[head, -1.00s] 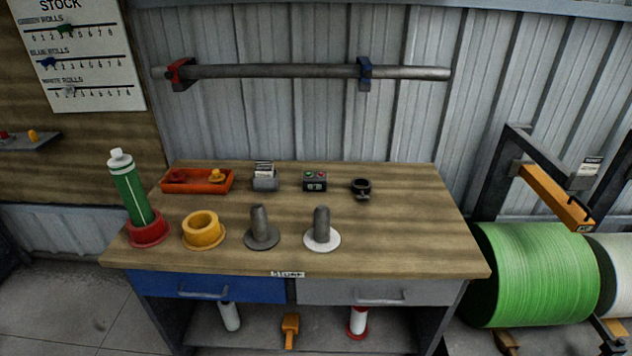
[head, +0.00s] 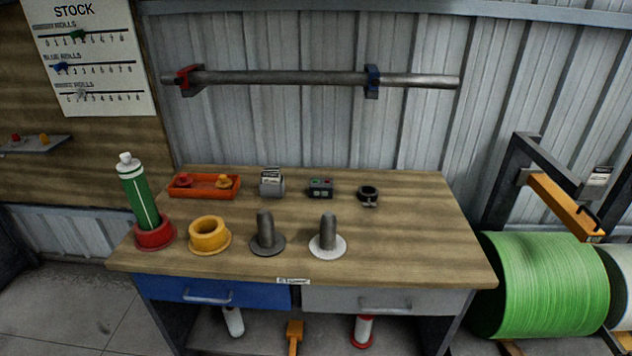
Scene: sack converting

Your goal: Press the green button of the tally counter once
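The tally counter (head: 320,188) appears to be the small dark grey box near the back middle of the wooden bench (head: 400,220). It has a green button (head: 314,181) at the left of its top and a red one at the right. Its display is too small to read. Neither of my grippers shows in the head view.
A grey label box (head: 271,182) stands left of the counter and a black ring (head: 368,195) right of it. Two upright spindles (head: 328,237), a yellow ring (head: 209,234) and a green bottle (head: 138,193) in a red ring stand in front. An orange tray (head: 204,187) lies back left.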

